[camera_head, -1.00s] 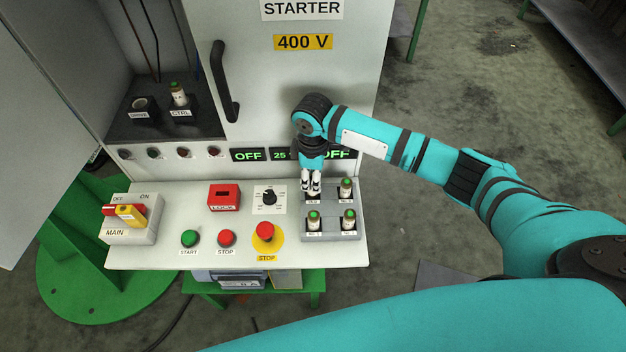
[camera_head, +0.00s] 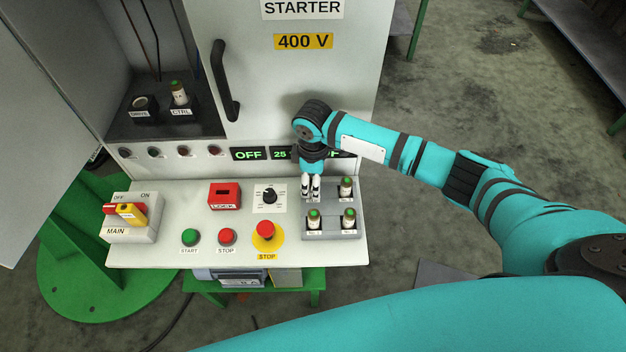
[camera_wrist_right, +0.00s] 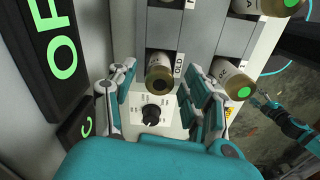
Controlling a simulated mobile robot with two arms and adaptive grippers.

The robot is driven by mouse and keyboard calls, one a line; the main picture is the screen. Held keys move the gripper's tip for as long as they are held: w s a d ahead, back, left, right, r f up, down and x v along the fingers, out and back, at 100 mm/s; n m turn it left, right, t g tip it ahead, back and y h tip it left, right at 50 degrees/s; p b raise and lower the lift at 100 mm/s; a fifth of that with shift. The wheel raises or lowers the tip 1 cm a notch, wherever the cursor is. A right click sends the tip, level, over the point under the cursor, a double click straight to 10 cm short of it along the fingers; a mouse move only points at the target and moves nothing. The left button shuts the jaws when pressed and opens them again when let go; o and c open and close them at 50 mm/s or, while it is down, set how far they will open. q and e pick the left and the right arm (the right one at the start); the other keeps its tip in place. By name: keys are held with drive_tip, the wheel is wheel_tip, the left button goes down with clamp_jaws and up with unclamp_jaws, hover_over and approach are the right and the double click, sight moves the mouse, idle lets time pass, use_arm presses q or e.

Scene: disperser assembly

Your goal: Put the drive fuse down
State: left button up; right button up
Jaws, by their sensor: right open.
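The drive fuse (camera_wrist_right: 160,78), a pale cylinder with a dark brown end, stands in the tray slot labelled OLD in the right wrist view. My right gripper (camera_head: 311,190) is over the back left slot of the grey fuse tray (camera_head: 330,237) and hides that fuse in the head view. In the right wrist view the right gripper (camera_wrist_right: 160,95) is open, one finger on each side of the drive fuse, with visible gaps. My left gripper (camera_wrist_right: 264,101) shows small at the right edge of that view, its fingers too small to judge.
Green-topped fuses (camera_head: 314,219) stand in the other tray slots. Left of the tray are the rotary knob (camera_head: 268,196), the red-and-yellow stop button (camera_head: 265,232) and the red LOCK box (camera_head: 224,196). The cabinet door (camera_head: 290,85) rises behind. The DRIVE holder (camera_head: 140,106) looks empty.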

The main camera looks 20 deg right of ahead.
wheel_tip(320, 180, up, 12)
drive_tip(key=shift+b, duration=0.4)
